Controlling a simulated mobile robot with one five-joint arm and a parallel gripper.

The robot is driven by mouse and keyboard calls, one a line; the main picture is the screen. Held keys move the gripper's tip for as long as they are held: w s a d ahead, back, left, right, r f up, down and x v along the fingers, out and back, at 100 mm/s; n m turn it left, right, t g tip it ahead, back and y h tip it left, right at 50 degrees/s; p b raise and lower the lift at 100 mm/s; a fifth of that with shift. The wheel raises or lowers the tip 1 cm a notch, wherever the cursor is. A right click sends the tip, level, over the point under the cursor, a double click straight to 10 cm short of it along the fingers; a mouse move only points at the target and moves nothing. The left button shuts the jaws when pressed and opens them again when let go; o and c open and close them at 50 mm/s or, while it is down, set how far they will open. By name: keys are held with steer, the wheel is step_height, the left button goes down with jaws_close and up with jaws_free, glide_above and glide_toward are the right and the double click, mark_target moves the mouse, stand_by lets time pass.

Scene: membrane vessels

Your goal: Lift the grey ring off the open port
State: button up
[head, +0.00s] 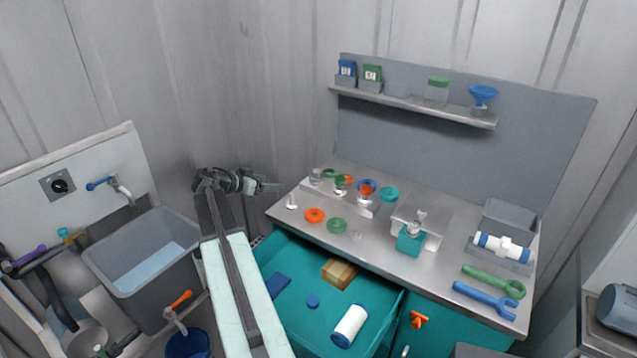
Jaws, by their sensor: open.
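My gripper (270,187) is at the end of my arm, left of the steel bench (395,265) and near its back left corner. It is open and holds nothing that I can see. A metal block (345,197) stands at the back left of the bench and carries several small ports and coloured rings. A small grey round part (316,175) sits at its left end, closest to my gripper; I cannot tell whether it is the grey ring or which port is open. Green, orange, blue and teal parts crowd beside it. My gripper is apart from all of these.
An orange ring (314,215) and a green ring (337,226) lie on the bench front. A teal cup (409,240) stands mid-bench. Green (493,281) and blue (485,299) wrenches lie right. An open teal drawer (300,307) juts below. A grey sink (145,262) is left.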

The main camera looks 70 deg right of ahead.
steer(key=m+g, duration=0.2)
glide_toward(313, 176)
steer(key=shift+r+x, duration=0.2)
steer(key=shift+x, duration=0.85)
steer(key=shift+b+x, duration=0.65)
steer(key=shift+x, duration=0.4)
steer(key=b+x, duration=0.2)
steer(key=x, duration=0.4)
steer(key=shift+a+f, duration=0.1)
steer(key=shift+a, duration=0.05)
steer(key=shift+c, duration=0.6)
steer(key=c, duration=1.3)
step_height(313, 176, up, 10)
steer(key=p, duration=1)
